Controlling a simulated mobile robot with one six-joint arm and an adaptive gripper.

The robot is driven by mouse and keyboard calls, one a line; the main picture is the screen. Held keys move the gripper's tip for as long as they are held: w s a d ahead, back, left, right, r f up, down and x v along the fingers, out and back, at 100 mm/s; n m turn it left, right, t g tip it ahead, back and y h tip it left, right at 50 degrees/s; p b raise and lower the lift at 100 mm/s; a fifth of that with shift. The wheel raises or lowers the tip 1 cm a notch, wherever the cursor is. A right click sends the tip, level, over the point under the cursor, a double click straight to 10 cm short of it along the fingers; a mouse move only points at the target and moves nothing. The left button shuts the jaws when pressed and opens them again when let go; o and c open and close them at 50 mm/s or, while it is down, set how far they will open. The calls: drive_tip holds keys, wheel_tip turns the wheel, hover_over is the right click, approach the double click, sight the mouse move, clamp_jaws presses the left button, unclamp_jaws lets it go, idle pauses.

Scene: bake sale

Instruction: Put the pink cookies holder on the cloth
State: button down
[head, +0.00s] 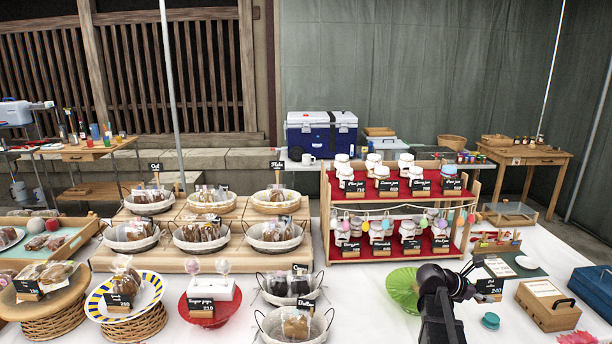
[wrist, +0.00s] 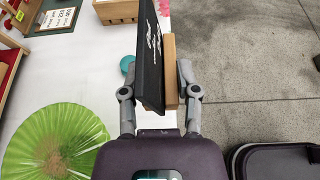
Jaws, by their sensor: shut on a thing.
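My gripper (wrist: 163,85) is shut on a black sign card (wrist: 150,50) with white writing and a light wooden block (wrist: 169,70) behind it. The card's written face is turned left in the wrist view. In the head view, my gripper (head: 474,281) is at the lower right, with the held card (head: 489,285) at its tips, above the white table. I cannot read a cookie name on it. A dark green cloth-like mat (head: 528,273) lies beyond it, with a paper list and a white dish. The mat's corner also shows at the wrist view's upper left (wrist: 39,22).
A red tiered jar stand (head: 393,253) stands behind. Grey floor (wrist: 260,60) shows past the table edge.

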wheel_tip(320, 180, up, 8)
drive_tip(key=p, duration=0.7)
drive_tip(key=shift+r, duration=0.1)
drive_tip(key=shift+a, duration=0.15)
